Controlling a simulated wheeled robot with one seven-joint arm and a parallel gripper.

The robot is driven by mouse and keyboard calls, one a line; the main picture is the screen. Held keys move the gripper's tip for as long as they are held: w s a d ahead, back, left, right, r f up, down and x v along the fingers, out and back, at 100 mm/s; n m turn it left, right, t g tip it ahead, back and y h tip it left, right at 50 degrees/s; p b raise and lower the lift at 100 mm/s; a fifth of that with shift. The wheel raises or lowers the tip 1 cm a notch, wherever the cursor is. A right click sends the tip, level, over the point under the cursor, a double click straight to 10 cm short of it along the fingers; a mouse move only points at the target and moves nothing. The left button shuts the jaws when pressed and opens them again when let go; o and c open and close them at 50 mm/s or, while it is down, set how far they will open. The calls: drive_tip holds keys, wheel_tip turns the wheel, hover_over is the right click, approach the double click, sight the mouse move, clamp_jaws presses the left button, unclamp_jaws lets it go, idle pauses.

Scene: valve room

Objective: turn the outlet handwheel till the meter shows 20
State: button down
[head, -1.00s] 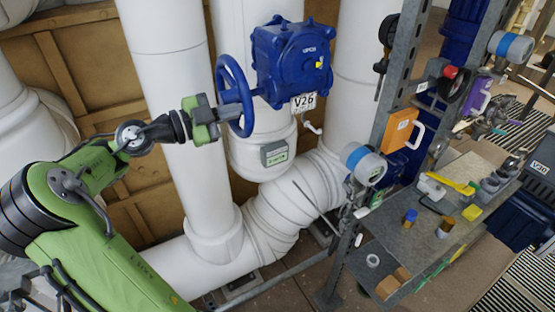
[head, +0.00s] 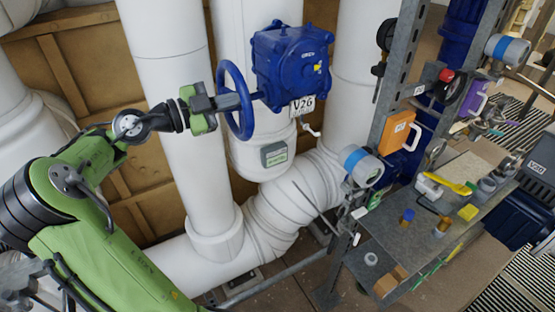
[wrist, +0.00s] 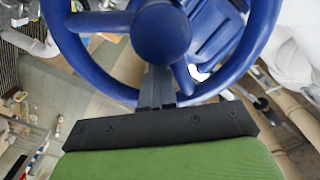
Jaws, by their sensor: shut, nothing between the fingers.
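The blue handwheel (head: 247,118) stands on the left of a blue valve gearbox (head: 290,65) with a tag reading V26. In the wrist view its rim (wrist: 68,62), round hub (wrist: 160,33) and spokes fill the top. My gripper (head: 226,101) is at the wheel's left face. In the wrist view my gripper (wrist: 157,72) is shut, with its two dark fingers together. They overlap the lower rim and reach inside the ring, just below the hub, beside a spoke. I cannot tell whether they touch it. No meter reading is legible.
White pipes (head: 165,90) stand behind and below the wheel. A grey box (head: 274,154) sits on the pipe under the valve. At right, a metal rack holds a blue-banded round instrument (head: 362,166), an orange box (head: 398,131) and a shelf (head: 405,235) with small items.

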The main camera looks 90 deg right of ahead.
drive_tip(key=shift+w+d+r, duration=0.1)
drive_tip(key=shift+d+r, duration=0.05)
drive_tip(key=shift+r, duration=0.2)
